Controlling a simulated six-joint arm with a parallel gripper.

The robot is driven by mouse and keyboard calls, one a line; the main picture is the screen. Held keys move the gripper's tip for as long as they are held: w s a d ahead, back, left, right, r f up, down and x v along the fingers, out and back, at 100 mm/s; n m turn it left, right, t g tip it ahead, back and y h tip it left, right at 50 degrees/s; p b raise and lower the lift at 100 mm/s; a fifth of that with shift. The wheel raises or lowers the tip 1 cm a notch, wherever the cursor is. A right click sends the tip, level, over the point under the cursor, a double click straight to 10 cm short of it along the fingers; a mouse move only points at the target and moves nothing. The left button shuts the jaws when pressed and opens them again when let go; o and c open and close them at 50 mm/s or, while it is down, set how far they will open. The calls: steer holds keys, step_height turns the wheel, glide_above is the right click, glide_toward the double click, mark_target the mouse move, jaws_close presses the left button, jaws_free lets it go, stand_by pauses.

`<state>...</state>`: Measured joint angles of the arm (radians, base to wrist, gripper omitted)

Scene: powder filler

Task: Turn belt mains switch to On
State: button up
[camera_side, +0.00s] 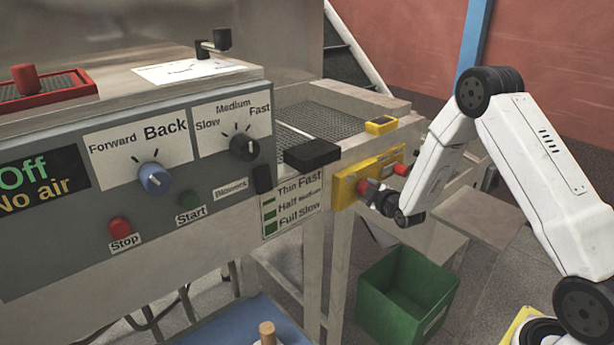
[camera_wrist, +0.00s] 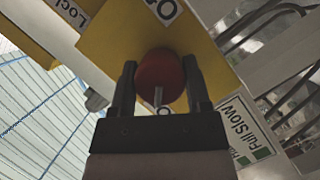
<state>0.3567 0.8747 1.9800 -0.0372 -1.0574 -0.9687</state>
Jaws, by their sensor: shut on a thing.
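The belt mains switch is a red knob (camera_side: 362,186) on a yellow panel (camera_side: 345,190) at the machine's right end. In the wrist view the red knob (camera_wrist: 160,70) sits between the two dark fingers of my gripper (camera_wrist: 160,82), which is shut on it. A pale pointer line on the knob points down in that view, towards a label partly hidden by my gripper. A label (camera_wrist: 165,9) at the top edge is cut off, so I cannot read it fully. In the side view my gripper (camera_side: 372,192) reaches the knob from the right.
A second red knob (camera_side: 401,169) is on the yellow panel beside my wrist. A green bin (camera_side: 408,295) stands on the floor below. The grey control panel (camera_side: 60,240) with blue and black knobs is to the left. A black block (camera_side: 312,154) sits above the panel.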

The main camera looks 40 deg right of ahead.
steer(key=m+y, duration=0.1)
steer(key=m, duration=0.2)
steer(key=shift+g+y, duration=0.4)
steer(key=m+y, duration=0.2)
steer(key=m, duration=0.1)
steer(key=m+y, duration=0.2)
steer(key=m, duration=0.1)
steer(key=shift+m+y, duration=1.2)
steer(key=shift+m, duration=0.4)
steer(key=o, duration=1.3)
steer(key=shift+c, duration=0.2)
